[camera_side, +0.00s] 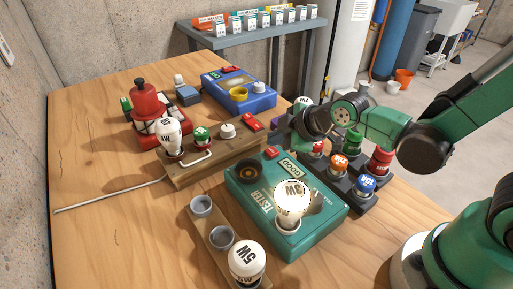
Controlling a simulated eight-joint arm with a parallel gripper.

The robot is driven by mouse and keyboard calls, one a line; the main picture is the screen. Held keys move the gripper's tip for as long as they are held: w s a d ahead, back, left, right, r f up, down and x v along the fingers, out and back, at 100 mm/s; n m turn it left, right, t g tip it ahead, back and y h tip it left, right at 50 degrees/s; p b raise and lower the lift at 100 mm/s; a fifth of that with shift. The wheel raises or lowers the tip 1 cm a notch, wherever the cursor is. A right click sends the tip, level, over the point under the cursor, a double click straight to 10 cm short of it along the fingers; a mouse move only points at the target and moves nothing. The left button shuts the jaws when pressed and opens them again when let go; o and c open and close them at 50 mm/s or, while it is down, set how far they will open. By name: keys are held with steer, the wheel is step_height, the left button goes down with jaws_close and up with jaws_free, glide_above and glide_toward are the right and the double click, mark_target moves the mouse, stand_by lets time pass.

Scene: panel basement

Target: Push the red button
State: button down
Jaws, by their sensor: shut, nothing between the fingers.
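Several red parts show, and I cannot tell which one is the red button. A red switch (252,123) sits at the right end of the wooden block. Another red switch (272,153) is on the top of the green tester (318,222). A third red piece (231,69) is on the blue box (238,92). My gripper (290,126) is above the table behind the green tester, just right of the wooden block's end. It is shut and empty; its fingertips are small and partly hidden by my wrist.
The wooden block (218,165) holds a 4W bulb (168,134). A 3W bulb (291,197) stands on the tester, and a 5W bulb (247,260) in the front holder. Coloured fuses such as the blue one (366,184) stand at right. The table's left side is mostly clear.

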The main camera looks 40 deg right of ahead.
mark_target(276, 152)
steer(key=shift+r, duration=0.1)
steer(key=shift+r, duration=2.45)
steer(key=s+d+r+m+g+h, duration=0.1)
steer(key=s+d+m, duration=0.4)
steer(key=m, duration=0.6)
steer(key=s+g+h, duration=0.1)
steer(key=s, duration=0.1)
steer(key=shift+s+d+r, duration=0.15)
steer(key=shift+s+d, duration=0.2)
steer(key=shift+s, duration=0.05)
